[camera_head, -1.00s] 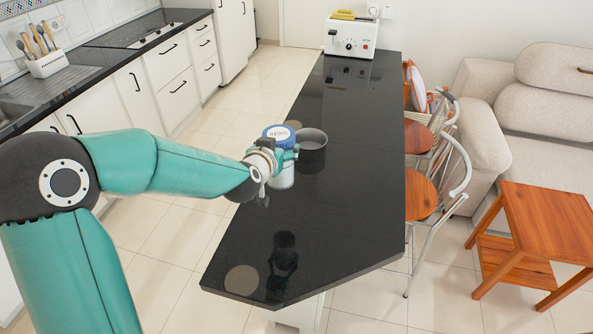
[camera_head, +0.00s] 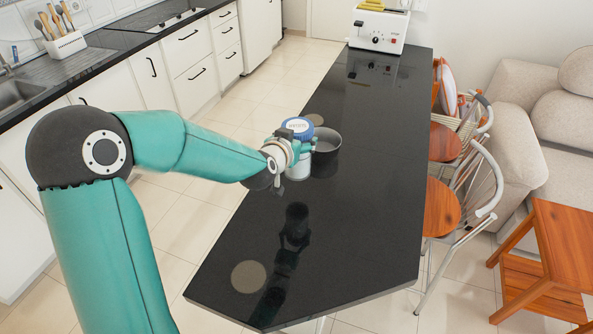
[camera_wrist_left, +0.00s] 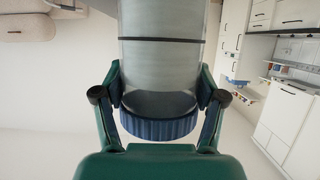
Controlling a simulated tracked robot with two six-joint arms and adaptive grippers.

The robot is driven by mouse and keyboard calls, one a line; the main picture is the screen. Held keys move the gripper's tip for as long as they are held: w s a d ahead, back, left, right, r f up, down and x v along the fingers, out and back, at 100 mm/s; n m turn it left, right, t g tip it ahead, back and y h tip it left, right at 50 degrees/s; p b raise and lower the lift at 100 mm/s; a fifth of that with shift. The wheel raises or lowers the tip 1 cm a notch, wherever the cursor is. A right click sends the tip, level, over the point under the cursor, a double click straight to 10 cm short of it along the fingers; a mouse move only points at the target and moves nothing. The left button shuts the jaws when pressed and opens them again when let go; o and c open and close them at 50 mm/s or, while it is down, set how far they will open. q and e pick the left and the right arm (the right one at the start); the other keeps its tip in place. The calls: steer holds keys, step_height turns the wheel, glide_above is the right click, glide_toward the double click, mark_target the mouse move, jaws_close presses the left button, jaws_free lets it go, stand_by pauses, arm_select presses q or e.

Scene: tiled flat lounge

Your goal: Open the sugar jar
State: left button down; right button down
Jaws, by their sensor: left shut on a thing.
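The sugar jar (camera_head: 298,168) has a pale body and a blue lid (camera_head: 297,124) with a white label on top. It stands upright at the left edge of a black counter (camera_head: 350,220), and its lid is on. My left gripper (camera_head: 291,150) is shut on the jar just below or at the lid; I cannot tell exactly which. In the left wrist view, the jar body (camera_wrist_left: 160,60) appears upside down, with the ribbed blue lid (camera_wrist_left: 160,127) between my two fingers. My right gripper is not in view.
A dark grey pot (camera_head: 327,142) stands close to the jar's right. A white toaster (camera_head: 378,28) is at the counter's far end. The near counter is clear. Chairs (camera_head: 442,208) line its right side, with a wooden side table (camera_head: 565,240) beyond.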

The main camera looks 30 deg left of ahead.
mark_target(297, 166)
arm_select(q)
step_height(297, 166, down, 8)
steer(key=shift+f+p, duration=0.25)
steer(key=shift+p, duration=0.05)
steer(key=shift+s+f, duration=0.1)
steer(key=shift+f, duration=0.05)
steer(key=shift+c, duration=0.4)
jaws_free()
steer(key=shift+r, duration=0.2)
steer(key=shift+s, duration=0.35)
steer(key=b+v, duration=0.2)
steer(key=v, duration=0.9)
steer(key=shift+s, duration=0.2)
